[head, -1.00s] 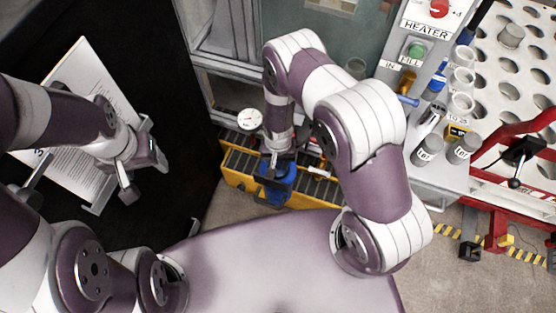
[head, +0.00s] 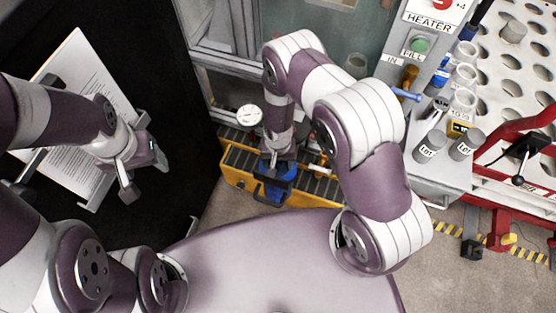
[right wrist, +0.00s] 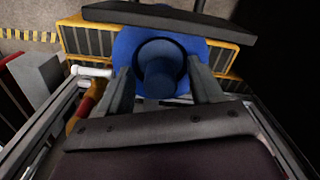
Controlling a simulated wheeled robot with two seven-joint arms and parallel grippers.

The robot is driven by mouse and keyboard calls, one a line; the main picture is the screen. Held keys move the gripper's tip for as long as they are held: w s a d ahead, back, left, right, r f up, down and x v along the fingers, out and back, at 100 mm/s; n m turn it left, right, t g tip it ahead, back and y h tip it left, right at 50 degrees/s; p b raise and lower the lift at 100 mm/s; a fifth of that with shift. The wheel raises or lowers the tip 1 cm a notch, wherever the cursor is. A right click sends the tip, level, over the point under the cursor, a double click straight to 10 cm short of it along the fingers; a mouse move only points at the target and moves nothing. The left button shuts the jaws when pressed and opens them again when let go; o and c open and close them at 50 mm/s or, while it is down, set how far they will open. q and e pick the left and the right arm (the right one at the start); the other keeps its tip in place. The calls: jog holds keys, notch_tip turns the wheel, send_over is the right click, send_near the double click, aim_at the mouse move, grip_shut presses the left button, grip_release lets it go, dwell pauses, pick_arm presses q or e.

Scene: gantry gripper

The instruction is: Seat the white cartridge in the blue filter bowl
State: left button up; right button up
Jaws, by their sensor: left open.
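The blue filter bowl (head: 279,186) is below my right gripper (head: 277,158), over the yellow-sided roller conveyor. In the right wrist view the blue bowl (right wrist: 130,46) has a dark round opening with a blue cylindrical shape in it. The two fingers of my right gripper (right wrist: 162,85) are apart, one on each side of this shape. I cannot tell whether they press on it. My left gripper (head: 137,167) is open and empty over the papers at the left. I cannot make out the white cartridge in either view.
The yellow roller conveyor (head: 233,181) runs under the bowl. A round gauge (head: 249,115) stands behind it. At the right are a heater panel (head: 428,30), several jars, including a grey-lidded one (head: 430,146), a perforated rack (head: 510,68) and a red frame (head: 504,205).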

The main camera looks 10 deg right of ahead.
notch_tip(320, 180, up, 13)
jog(key=p, duration=0.3)
jog(key=shift+f, duration=0.15)
dwell(0.5)
